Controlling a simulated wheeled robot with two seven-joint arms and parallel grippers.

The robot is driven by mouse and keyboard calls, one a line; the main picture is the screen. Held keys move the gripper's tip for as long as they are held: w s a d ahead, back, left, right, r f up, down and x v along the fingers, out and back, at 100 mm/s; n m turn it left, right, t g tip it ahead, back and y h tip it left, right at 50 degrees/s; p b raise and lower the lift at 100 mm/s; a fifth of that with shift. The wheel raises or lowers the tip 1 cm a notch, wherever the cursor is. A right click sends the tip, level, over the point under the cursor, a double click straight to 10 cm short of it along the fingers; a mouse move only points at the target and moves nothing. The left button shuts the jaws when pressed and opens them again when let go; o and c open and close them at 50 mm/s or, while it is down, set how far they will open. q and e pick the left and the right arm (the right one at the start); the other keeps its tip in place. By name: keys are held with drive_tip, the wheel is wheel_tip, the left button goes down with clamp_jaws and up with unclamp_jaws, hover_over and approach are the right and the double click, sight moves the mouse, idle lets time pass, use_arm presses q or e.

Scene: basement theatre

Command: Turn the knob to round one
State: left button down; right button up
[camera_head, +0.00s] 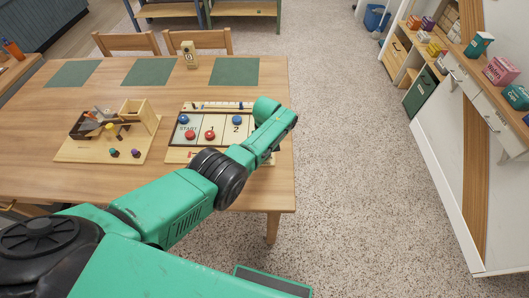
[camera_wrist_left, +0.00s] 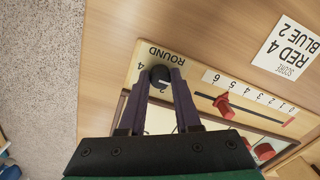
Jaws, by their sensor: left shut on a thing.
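The game board (camera_head: 188,158) lies on the wooden table, with START, 1 and 2 spaces, red pucks (camera_head: 210,135) and blue pucks (camera_head: 184,118). In the left wrist view a black round knob (camera_wrist_left: 160,73) sits at the board's end, beside the word ROUND, with the digits 4 and 2 visible near it. My left gripper (camera_wrist_left: 161,80) is shut on this knob, one purple finger on each side. Its pointer direction is not clear. In the head view my left arm covers the knob and the board's right end. My right gripper is not in view.
A red slider (camera_wrist_left: 223,104) on a numbered scale is near the fingers. A score card (camera_wrist_left: 287,46) reads RED 4, BLUE 2. A wooden tray (camera_head: 75,150) with small items stands left of the board. Green mats (camera_head: 234,71) lie along the far table edge.

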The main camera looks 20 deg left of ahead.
use_arm(q)
drive_tip(key=shift+w+r, duration=0.15)
drive_tip(key=shift+r, duration=0.05)
drive_tip(key=c, duration=0.7)
unclamp_jaws()
drive_tip(key=shift+o, duration=0.5)
drive_tip(key=shift+f, duration=0.1)
wheel_tip(320, 180, up, 6)
drive_tip(key=p, duration=0.3)
drive_tip(key=shift+d, duration=0.1)
wheel_tip(320, 180, up, 9)
drive_tip(key=shift+f, duration=0.2)
drive_tip(key=shift+f, duration=0.1)
